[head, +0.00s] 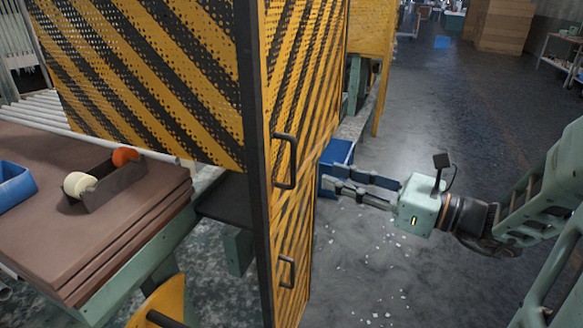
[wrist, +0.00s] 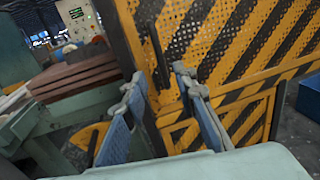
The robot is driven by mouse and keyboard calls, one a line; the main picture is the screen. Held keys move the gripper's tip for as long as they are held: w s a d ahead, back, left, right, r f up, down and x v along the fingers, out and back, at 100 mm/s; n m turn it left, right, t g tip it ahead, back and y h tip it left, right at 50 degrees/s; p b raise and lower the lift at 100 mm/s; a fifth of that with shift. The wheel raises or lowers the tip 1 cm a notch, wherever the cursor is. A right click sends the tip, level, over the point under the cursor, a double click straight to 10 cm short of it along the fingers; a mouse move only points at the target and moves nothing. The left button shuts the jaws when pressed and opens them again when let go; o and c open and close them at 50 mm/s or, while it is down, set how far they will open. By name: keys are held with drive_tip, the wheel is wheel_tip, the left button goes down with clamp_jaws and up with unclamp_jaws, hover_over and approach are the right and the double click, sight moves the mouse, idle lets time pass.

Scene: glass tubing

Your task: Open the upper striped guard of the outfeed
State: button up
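The upper striped guard (head: 305,75) is a yellow and black perforated panel with a dark bar handle (head: 285,160) near its dark left edge. It looks in line with the lower striped guard (head: 293,240), which has its own smaller handle (head: 286,272). My gripper (head: 335,179) is to the right of the panel with its fingers pointing left towards it. In the wrist view my gripper (wrist: 158,79) is open and empty, fingers spread. The upper guard (wrist: 235,45) fills the view ahead, and its handle (wrist: 155,55) shows above and between the fingertips, apparently apart from them.
A blue box (head: 337,160) stands behind my fingers. Left of the guard are brown stacked boards (head: 60,225) with a dark tray (head: 112,186) on top. A yellow curved part (head: 165,300) stands low at front. Grey floor with white scraps (head: 380,260) is open on the right.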

sight(293, 182)
drive_tip(key=x, duration=0.5)
drive_tip(key=b+x, duration=0.1)
drive_tip(key=x, duration=0.5)
drive_tip(key=shift+r, duration=0.2)
clamp_jaws()
